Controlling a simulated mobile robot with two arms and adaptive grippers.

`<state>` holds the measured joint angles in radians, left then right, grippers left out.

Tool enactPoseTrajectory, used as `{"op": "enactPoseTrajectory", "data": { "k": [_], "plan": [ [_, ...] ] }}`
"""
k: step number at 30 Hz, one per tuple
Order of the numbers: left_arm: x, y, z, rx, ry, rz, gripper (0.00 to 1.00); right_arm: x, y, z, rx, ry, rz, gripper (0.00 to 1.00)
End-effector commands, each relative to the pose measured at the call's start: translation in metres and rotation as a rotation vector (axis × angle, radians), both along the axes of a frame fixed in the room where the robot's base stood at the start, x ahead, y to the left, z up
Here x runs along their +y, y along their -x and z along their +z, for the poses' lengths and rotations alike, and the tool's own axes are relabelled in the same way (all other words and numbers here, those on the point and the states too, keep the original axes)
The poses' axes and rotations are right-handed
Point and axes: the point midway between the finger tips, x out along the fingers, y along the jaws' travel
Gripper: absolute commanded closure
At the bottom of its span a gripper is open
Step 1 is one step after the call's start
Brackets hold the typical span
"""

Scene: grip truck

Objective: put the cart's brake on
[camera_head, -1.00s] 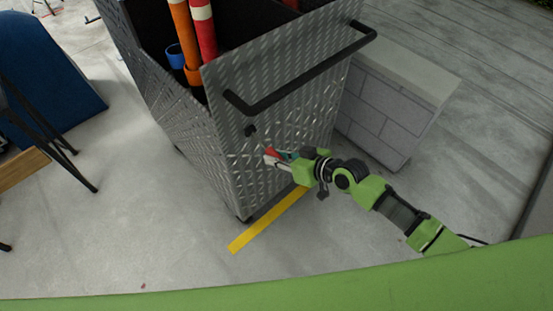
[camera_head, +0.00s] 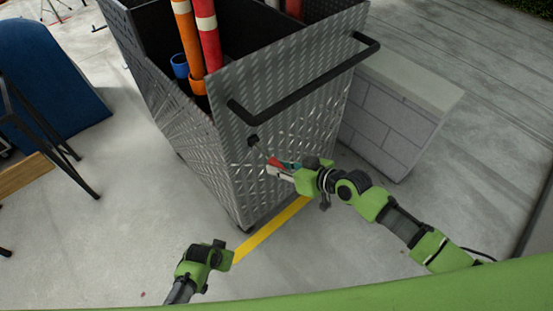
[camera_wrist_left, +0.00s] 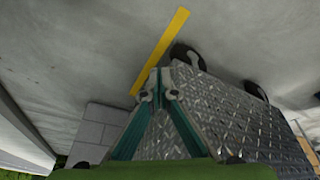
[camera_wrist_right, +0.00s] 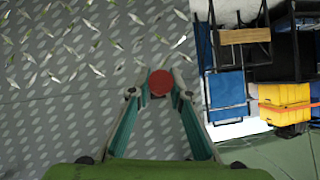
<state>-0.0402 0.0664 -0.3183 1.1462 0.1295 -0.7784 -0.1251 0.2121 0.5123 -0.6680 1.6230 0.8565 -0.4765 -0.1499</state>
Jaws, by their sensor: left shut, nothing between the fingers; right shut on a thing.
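The cart (camera_head: 290,130) is a tall box of silver diamond plate with a black push handle (camera_head: 310,85) on its near side. Below the handle, a dark brake pivot (camera_head: 253,140) sits on the panel, with a thin lever running down to a red knob (camera_wrist_right: 160,82). My right gripper (camera_head: 275,167) is shut on the knob, close to the panel; the right wrist view shows the knob between its fingertips. My left gripper (camera_wrist_left: 159,84) is shut and empty. In the head view its wrist shows at the bottom, over the floor, apart from the cart.
Orange and red-white tubes (camera_head: 208,35) stand in the cart. A grey block wall (camera_head: 390,115) is close to its right. A yellow floor stripe (camera_head: 268,230) runs by its base. A blue object (camera_head: 45,75) and a dark stand are at left; the floor between is clear.

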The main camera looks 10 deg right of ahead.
Motion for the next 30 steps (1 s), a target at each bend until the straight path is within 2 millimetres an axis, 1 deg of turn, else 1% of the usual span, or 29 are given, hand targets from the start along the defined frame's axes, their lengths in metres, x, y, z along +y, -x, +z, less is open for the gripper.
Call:
{"op": "enactPoseTrajectory", "data": {
  "k": [1, 2, 3, 5, 6, 8, 9, 10, 11, 12, 15, 18, 21, 22, 24, 26, 30],
  "plan": [
    [-0.017, -0.036, 0.035, -0.041, 0.018, -0.034, 1.0, 0.0, -0.001, 0.001, -0.001, 0.0, -0.001, 1.0],
    [-0.027, -0.051, 0.055, -0.056, 0.028, -0.055, 1.0, 0.0, -0.001, 0.001, -0.001, 0.0, -0.001, 1.0],
    [-0.039, -0.071, 0.082, -0.079, 0.038, -0.086, 1.0, 0.0, -0.001, 0.0, -0.001, 0.0, -0.001, 1.0],
    [-0.058, -0.095, 0.126, -0.111, 0.053, -0.137, 1.0, 0.0, -0.001, 0.001, -0.001, 0.0, -0.001, 1.0],
    [-0.07, -0.108, 0.155, -0.132, 0.061, -0.174, 1.0, 0.0, -0.001, 0.0, -0.001, 0.0, -0.001, 1.0],
    [-0.087, -0.123, 0.2, -0.164, 0.071, -0.233, 1.0, 0.0, -0.001, 0.0, -0.001, 0.0, -0.001, 1.0],
    [-0.097, -0.129, 0.229, -0.185, 0.076, -0.273, 1.0, -0.001, -0.001, 0.0, -0.001, 0.0, -0.001, 1.0],
    [-0.105, -0.132, 0.249, -0.202, 0.077, -0.303, 1.0, -0.001, -0.001, 0.0, -0.001, 0.0, -0.001, 1.0],
    [-0.111, -0.134, 0.269, -0.216, 0.077, -0.332, 1.0, -0.001, -0.001, 0.0, -0.001, 0.0, -0.001, 1.0],
    [-0.118, -0.135, 0.294, -0.235, 0.077, -0.371, 1.0, -0.001, -0.001, 0.0, -0.001, 0.0, -0.001, 1.0],
    [-0.131, -0.131, 0.344, -0.274, 0.069, -0.456, 1.0, -0.001, -0.001, 0.0, -0.001, 0.0, -0.002, 1.0],
    [-0.139, -0.124, 0.377, -0.299, 0.057, -0.518, 1.0, -0.001, -0.001, 0.0, -0.001, 0.0, -0.002, 1.0],
    [-0.142, -0.118, 0.395, -0.315, 0.048, -0.558, 1.0, -0.001, -0.001, 0.0, -0.001, 0.0, -0.002, 1.0],
    [-0.143, -0.117, 0.398, -0.316, 0.047, -0.564, 1.0, -0.001, -0.001, 0.0, -0.001, 0.0, -0.002, 1.0],
    [-0.145, -0.116, 0.399, -0.318, 0.044, -0.573, 1.0, -0.001, -0.001, 0.0, -0.001, 0.0, -0.002, 1.0],
    [-0.147, -0.118, 0.395, -0.317, 0.044, -0.575, 1.0, -0.001, -0.001, 0.0, -0.001, 0.0, -0.002, 1.0],
    [-0.156, -0.127, 0.377, -0.315, 0.046, -0.575, 1.0, -0.001, -0.001, 0.0, -0.001, 0.0, -0.001, 1.0]
  ]
}}
